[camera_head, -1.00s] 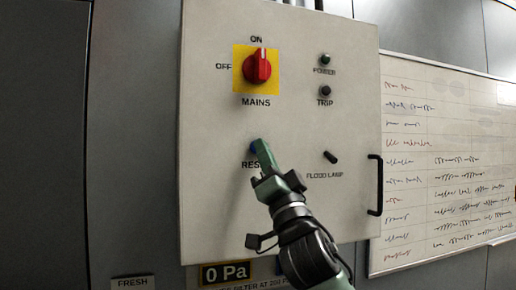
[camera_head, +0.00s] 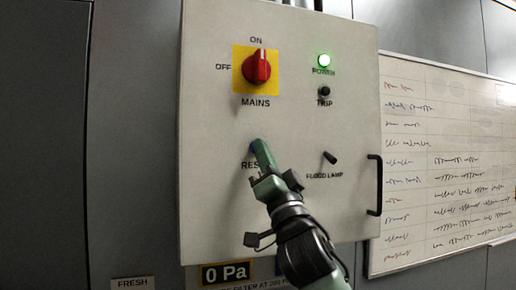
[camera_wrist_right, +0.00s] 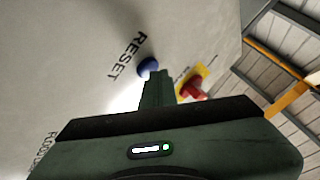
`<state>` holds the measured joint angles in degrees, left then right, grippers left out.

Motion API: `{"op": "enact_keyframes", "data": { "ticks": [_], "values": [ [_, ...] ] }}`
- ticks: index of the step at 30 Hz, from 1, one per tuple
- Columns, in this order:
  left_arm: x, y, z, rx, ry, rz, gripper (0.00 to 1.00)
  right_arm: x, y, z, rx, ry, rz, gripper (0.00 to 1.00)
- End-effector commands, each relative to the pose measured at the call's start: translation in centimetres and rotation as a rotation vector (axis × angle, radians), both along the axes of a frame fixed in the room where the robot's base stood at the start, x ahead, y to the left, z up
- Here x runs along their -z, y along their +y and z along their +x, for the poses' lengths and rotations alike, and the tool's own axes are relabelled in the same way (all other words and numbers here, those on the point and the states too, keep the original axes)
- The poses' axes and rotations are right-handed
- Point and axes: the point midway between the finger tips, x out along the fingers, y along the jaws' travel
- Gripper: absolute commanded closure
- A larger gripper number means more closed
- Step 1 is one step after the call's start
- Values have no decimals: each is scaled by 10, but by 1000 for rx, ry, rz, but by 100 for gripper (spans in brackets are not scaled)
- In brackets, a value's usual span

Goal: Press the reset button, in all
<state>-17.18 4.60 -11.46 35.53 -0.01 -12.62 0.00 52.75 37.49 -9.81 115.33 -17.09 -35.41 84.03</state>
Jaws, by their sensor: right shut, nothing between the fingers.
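The blue reset button (camera_wrist_right: 148,66) sits on the grey control panel (camera_head: 215,130), beside the word RESET. My right gripper (camera_head: 257,146) is shut and empty, with its fingertips at the button. In the right wrist view the fingertips (camera_wrist_right: 157,76) overlap the button's lower edge; whether they press it I cannot tell. In the head view the fingers hide most of the button. The POWER lamp (camera_head: 324,60) glows green. The TRIP lamp (camera_head: 324,91) is dark. My left gripper is not in view.
The red mains switch (camera_head: 257,67) on its yellow plate points to ON. The flood lamp lever (camera_head: 330,158) and a black door handle (camera_head: 375,185) are right of my gripper. A whiteboard (camera_head: 440,160) hangs further right. A 0 Pa display (camera_head: 226,272) is below the panel.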

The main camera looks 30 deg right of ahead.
Motion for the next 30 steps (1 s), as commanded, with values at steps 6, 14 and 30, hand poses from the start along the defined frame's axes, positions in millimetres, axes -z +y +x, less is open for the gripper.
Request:
{"op": "enact_keyframes", "data": {
  "ticks": [6,14,30],
  "values": [
    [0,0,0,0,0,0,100,0,0,1,0,0,1,100],
    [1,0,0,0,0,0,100,1,0,-2,0,0,1,100],
    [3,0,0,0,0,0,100,1,4,-17,-1,1,1,100]
  ]
}}
